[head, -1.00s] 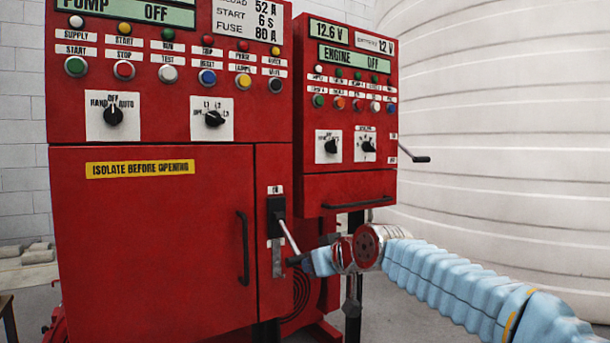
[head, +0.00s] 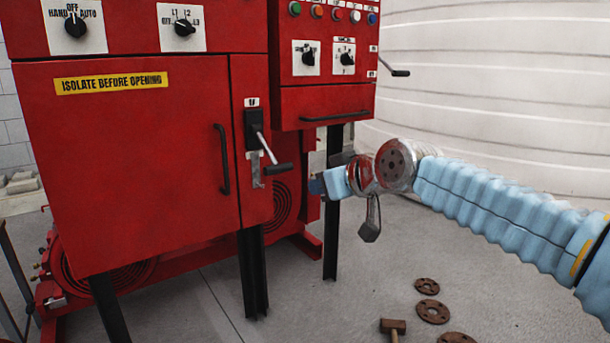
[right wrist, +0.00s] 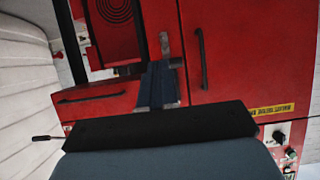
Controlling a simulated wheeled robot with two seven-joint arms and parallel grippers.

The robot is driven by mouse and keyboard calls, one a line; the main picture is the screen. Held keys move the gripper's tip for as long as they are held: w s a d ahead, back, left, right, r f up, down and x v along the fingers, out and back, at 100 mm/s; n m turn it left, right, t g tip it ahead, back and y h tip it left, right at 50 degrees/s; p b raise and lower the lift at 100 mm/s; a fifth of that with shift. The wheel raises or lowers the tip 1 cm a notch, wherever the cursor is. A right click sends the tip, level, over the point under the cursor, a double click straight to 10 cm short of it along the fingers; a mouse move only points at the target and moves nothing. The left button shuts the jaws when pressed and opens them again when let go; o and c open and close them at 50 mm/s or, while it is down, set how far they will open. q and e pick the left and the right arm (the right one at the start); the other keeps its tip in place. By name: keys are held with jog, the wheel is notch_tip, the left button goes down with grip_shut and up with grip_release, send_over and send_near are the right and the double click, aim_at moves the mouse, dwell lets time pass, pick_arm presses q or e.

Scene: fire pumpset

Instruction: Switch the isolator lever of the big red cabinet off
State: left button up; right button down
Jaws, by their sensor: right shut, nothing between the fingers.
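The big red cabinet (head: 140,180) stands at the left, with a yellow "ISOLATE BEFORE OPENING" label on its door. Its isolator lever (head: 265,148) is a pale rod coming from a black housing (head: 252,127) on the narrow right panel. The rod slants down and outward to a black grip (head: 280,169). My right gripper (head: 317,187) is just right of and below the grip, apparently apart from it. In the right wrist view the blue fingers (right wrist: 160,86) are together and empty, before an upside-down view of the cabinet; they hide part of the lever area. My left gripper is out of view.
A smaller red cabinet (head: 322,100) stands to the right on a black post, with a crank (head: 394,72) at its side. The door handle (head: 222,160) is left of the lever. Rusty discs (head: 432,311) and a hammer (head: 392,326) lie on the floor.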

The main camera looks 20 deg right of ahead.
jog(key=shift+s+d+f, duration=0.1)
jog(key=shift+s+d, duration=0.1)
jog(key=shift+s, duration=0.35)
jog(key=shift+s+d+f, duration=0.1)
jog(key=shift+s+d, duration=0.1)
jog(key=shift+s, duration=0.3)
jog(key=w+a+f+m+g, duration=0.1)
jog(key=w+a+f+g, duration=0.1)
jog(key=f, duration=1.2)
jog(key=w+a+f+m+g, duration=0.1)
jog(key=w+a+f+g, duration=0.15)
jog(key=f, duration=1.05)
jog(key=s+a+f+m+g, duration=0.1)
jog(key=s+f, duration=0.3)
jog(key=f, duration=0.6)
jog(key=s+f+m+g, duration=0.15)
jog(key=s+f, duration=0.25)
jog(key=f, duration=0.6)
jog(key=s+a+f+m+g, duration=0.15)
jog(key=s+f+g, duration=0.25)
jog(key=s+f, duration=1.1)
jog(key=s+a+r+p, duration=0.1)
jog(key=s+r+p, duration=0.2)
jog(key=r+p, duration=1)
jog(key=shift+s+a+r+p, duration=0.2)
jog(key=shift+a+p, duration=0.15)
